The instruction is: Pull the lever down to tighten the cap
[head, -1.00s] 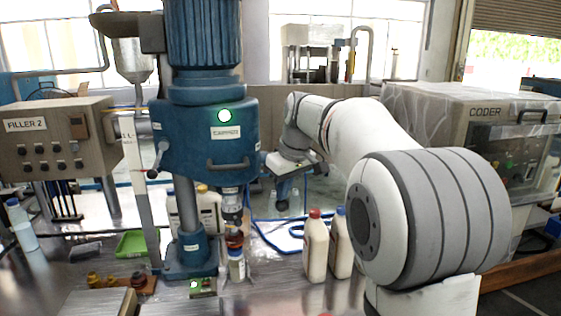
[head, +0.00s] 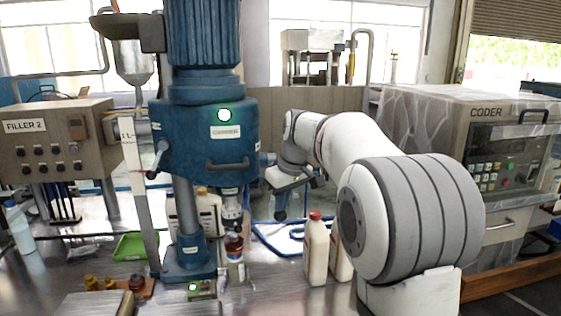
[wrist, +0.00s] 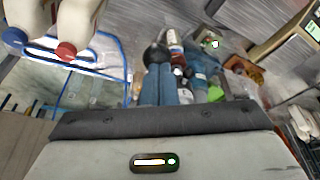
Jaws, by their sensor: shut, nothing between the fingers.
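The blue capper (head: 205,140) stands left of centre in the head view, with a green light and a front handle (head: 228,165). A lever (head: 157,160) with a dark knob sticks out at its left side. A small bottle (head: 235,270) stands upright under the spindle (head: 231,208); its dark red cap (head: 234,243) is just below the spindle. I cannot tell whether they touch. My gripper (head: 281,214) hangs right of the capper, apart from the lever, fingers pointing down. Its shut, empty fingers (wrist: 166,85) show in the wrist view.
A red-capped bottle (head: 316,250) stands right of the capper, partly in front of another bottle. A green tray (head: 130,246) and small caps (head: 100,283) lie left. The filler box (head: 55,140) is at left, the coder (head: 490,140) at right. Bare metal table lies in front.

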